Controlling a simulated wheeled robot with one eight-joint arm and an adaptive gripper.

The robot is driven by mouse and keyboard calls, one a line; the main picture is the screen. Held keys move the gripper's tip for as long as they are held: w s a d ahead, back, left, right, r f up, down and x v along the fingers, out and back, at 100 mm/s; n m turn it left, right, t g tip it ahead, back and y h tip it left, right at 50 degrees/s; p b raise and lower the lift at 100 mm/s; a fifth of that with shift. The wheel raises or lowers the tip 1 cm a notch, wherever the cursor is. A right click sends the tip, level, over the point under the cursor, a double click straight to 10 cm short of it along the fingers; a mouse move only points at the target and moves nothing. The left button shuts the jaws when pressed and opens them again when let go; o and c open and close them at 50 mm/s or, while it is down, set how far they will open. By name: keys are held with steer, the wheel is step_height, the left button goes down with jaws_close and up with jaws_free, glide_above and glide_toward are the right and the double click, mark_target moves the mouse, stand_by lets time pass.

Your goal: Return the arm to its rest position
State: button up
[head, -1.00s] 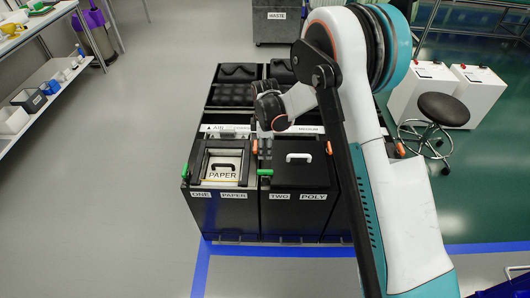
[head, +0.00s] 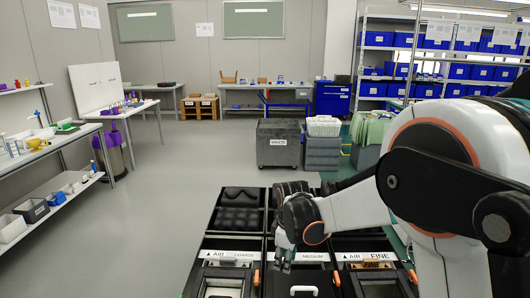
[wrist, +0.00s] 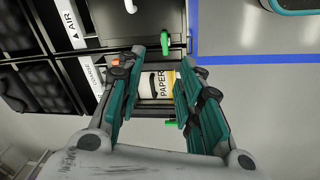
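My arm reaches in from the right of the head view, bent at the elbow. My gripper (head: 284,264) hangs over the front of the cabinet row, near the divide between the COARSE and MEDIUM cabinets. In the wrist view my gripper (wrist: 163,75) has its two teal fingers apart with nothing held between them. A PAPER label (wrist: 161,84) on a cabinet top shows beyond the gap, apart from the fingers. The lower cabinet fronts are out of the head view.
Black cabinets (head: 236,218) stand below the arm, with a white handle (head: 303,290) and orange latches. A grey WASTE bin (head: 279,144) stands behind them. A shelf bench (head: 48,203) is at the left. Open floor (head: 165,190) lies between the bench and cabinets.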

steer(key=s+d+r+m+t, duration=0.1)
steer(key=s+d+r+m, duration=0.4)
steer(key=r, duration=0.4)
steer(key=s+d+r+m+t, duration=0.2)
steer(key=s+d+m, duration=0.2)
steer(key=s, duration=0.7)
steer(key=s+d+r+m+t, duration=0.2)
steer(key=s+d+r+m, duration=0.1)
steer(key=s, duration=0.8)
steer(key=shift+s+d+r+m+t, duration=0.15)
steer(key=shift+s+d+m+t, duration=0.2)
steer(key=shift+d+m, duration=0.5)
